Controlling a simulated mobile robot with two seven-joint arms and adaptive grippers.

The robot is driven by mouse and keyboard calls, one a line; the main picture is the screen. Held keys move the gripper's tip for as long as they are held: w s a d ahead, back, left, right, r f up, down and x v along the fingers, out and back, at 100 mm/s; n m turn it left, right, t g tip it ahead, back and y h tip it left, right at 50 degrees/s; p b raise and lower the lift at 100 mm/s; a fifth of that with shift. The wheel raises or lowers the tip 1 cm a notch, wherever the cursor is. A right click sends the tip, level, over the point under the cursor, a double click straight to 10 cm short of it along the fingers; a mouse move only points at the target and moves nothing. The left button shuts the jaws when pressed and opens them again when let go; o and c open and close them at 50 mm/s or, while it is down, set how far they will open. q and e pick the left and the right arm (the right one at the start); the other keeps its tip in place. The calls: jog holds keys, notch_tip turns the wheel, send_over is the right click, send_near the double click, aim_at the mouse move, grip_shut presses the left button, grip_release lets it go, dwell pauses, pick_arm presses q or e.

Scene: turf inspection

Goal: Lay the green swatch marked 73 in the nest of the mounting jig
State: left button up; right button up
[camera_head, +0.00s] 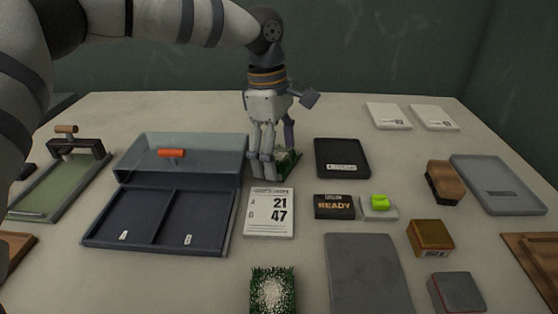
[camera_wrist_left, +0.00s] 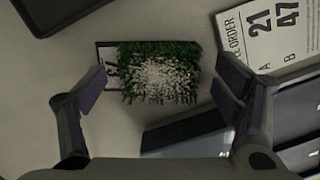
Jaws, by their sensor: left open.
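My left gripper (camera_head: 268,165) points down over the back middle of the table. It is open, and its fingers partly hide a green turf swatch (camera_head: 289,159). In the left wrist view the swatch (camera_wrist_left: 158,72) lies between and beyond the open fingers (camera_wrist_left: 160,92), with pale granules on top. A label strip shows at its left end, but I cannot read its number. A low frame with a greenish bed and wooden handle (camera_head: 60,183) at the far left may be the mounting jig. My right gripper is not in view.
A two-compartment dark case (camera_head: 160,217) with a raised clear lid stands left of centre. An order card (camera_head: 269,212) reads 21 and 47. Another granule-topped swatch (camera_head: 272,290) lies at the front. A black tray (camera_head: 342,157), READY box (camera_head: 334,206) and grey slab (camera_head: 368,275) lie rightward.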

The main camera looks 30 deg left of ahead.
pick_arm(q)
jog(key=c, duration=1)
jog(key=shift+o, duration=0.2)
